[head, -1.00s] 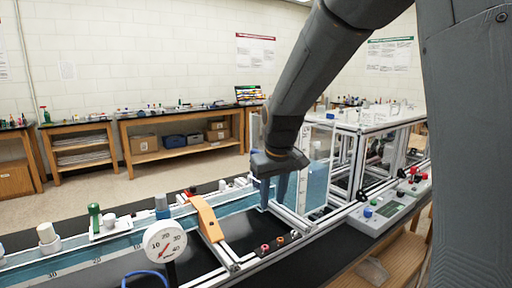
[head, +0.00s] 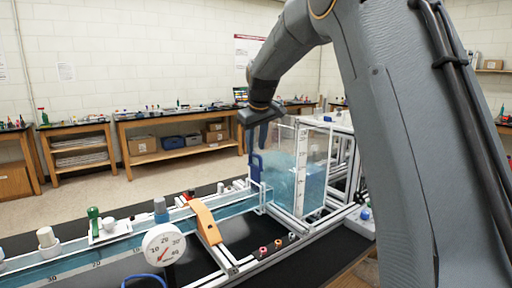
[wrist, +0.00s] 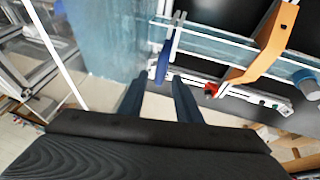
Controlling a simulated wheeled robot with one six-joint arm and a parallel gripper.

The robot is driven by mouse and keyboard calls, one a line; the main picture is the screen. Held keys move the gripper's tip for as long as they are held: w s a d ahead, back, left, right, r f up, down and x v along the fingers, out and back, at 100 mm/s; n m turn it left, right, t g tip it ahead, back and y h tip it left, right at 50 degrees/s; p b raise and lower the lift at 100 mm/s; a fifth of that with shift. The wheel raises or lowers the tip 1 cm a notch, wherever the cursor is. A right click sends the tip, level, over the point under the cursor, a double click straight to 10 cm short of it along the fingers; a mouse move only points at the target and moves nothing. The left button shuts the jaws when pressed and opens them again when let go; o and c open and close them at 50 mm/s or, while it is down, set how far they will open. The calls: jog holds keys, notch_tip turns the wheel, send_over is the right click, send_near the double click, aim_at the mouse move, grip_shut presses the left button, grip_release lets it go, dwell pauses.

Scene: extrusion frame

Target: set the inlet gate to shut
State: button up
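The inlet gate shows as a blue upright piece with a handle (head: 256,166) where the flume channel meets the clear water tank (head: 312,150). In the wrist view the blue gate (wrist: 163,62) lies just beyond my fingertips. My gripper (head: 258,142) points down above the gate. In the wrist view my gripper (wrist: 155,88) has its two fingers apart, with nothing between them. The gate's lower part is hidden in the channel, so I cannot tell exactly how far down it sits.
An orange bracket (head: 207,222) arches over the channel, with a round dial gauge (head: 163,245) in front of it. A green-handled item (head: 93,226) and white knobs stand farther left. White frame rails surround the tank. Free air lies above the channel.

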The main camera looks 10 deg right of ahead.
aim_at(255, 166)
jog(key=shift+x, duration=1.1)
grip_shut()
jog(key=shift+f+b, duration=1)
jog(key=shift+f, duration=1.8)
grip_release()
